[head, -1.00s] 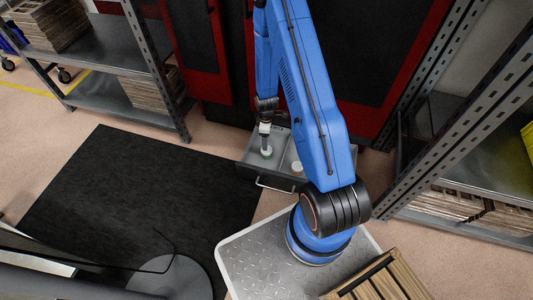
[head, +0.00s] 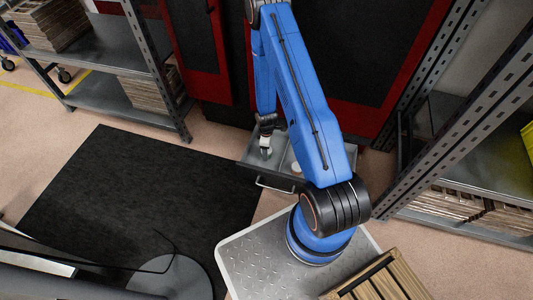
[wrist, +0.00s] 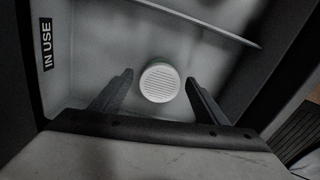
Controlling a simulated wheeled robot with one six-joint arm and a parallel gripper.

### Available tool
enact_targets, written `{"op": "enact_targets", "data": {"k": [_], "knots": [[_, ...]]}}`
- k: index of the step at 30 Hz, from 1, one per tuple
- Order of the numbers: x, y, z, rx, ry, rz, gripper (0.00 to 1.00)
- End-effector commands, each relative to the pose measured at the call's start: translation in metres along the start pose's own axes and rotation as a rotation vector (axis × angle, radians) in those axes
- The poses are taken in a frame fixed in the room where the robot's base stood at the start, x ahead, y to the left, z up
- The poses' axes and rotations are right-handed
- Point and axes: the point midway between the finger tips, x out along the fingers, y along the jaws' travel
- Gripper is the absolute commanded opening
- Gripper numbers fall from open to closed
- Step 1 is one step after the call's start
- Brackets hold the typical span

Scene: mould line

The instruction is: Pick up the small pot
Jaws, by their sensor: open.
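A small round pot with a white ribbed lid (wrist: 160,82) and a hint of green at its edge stands in the grey drawer (head: 275,182). In the wrist view it lies between the two dark fingers of my gripper (wrist: 158,76), with a gap on each side. My gripper (head: 266,149) is open, pointing down into the drawer's left compartment. In the head view the gripper hides most of the pot. How far the fingers reach down beside it is hard to tell.
Another pale round item (head: 295,167) sits in the drawer's right part, partly behind my arm. A thin divider (wrist: 205,22) crosses the drawer. An "IN USE" label (wrist: 46,44) is on a drawer wall. Metal shelving (head: 470,110) stands to the right.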

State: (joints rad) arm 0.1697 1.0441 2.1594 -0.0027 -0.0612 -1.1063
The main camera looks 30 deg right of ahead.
Motion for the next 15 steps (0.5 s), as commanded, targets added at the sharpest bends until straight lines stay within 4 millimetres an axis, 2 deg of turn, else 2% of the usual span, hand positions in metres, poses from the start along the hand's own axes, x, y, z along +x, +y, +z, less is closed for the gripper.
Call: {"op": "enact_targets", "data": {"k": [4,10,11,15], "knots": [[0.0115,0.0001,0.0000,0.000,0.000,0.000,0.68],[0.0119,0.0004,-0.0002,0.000,0.001,0.001,0.68],[0.0119,0.0003,-0.0001,0.000,0.001,0.001,0.65],[0.0118,0.0003,-0.0001,0.000,0.000,0.001,0.32]]}}
